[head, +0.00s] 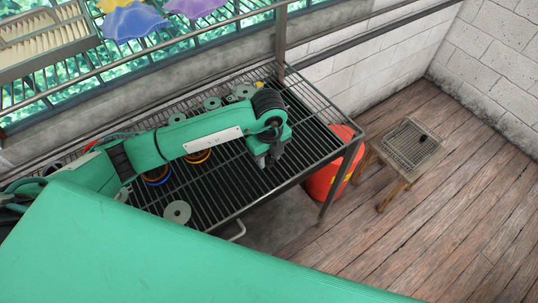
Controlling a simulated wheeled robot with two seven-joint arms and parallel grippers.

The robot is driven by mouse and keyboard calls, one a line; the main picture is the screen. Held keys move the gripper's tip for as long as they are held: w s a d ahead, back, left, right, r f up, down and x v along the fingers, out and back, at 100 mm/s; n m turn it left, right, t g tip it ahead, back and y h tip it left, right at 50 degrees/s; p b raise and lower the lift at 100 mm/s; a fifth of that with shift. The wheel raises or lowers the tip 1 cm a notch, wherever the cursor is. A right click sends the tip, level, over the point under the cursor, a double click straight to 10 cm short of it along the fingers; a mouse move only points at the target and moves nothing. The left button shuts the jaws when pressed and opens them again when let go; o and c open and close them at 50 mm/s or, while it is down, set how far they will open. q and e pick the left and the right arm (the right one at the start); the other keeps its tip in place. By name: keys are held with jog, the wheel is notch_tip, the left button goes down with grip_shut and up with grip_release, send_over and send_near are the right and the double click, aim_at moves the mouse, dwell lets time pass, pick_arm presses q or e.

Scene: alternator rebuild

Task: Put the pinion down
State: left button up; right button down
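My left gripper (268,160) points down over the right part of the wire rack table (303,143), at the end of my green arm. Its fingertips are small and dark here, so I cannot tell whether they are open or shut or hold anything. I cannot make out a pinion for certain. A small dark object (423,138) lies in the wire basket on the stool at the right; it is too small to identify. My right gripper is not in view.
The basket (402,150) sits on a wooden stool (390,192). A red container (325,182) stands beneath the rack's right end. Grey discs, one of them a flat disc (177,212), and coloured rings (198,156) lie on the rack. The wooden floor (450,230) at right is clear.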

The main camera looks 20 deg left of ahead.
pick_arm(q)
jog(key=shift+o, duration=0.7)
jog(key=shift+r, duration=0.65)
notch_tip(320, 180, up, 11)
jog(key=b, duration=0.3)
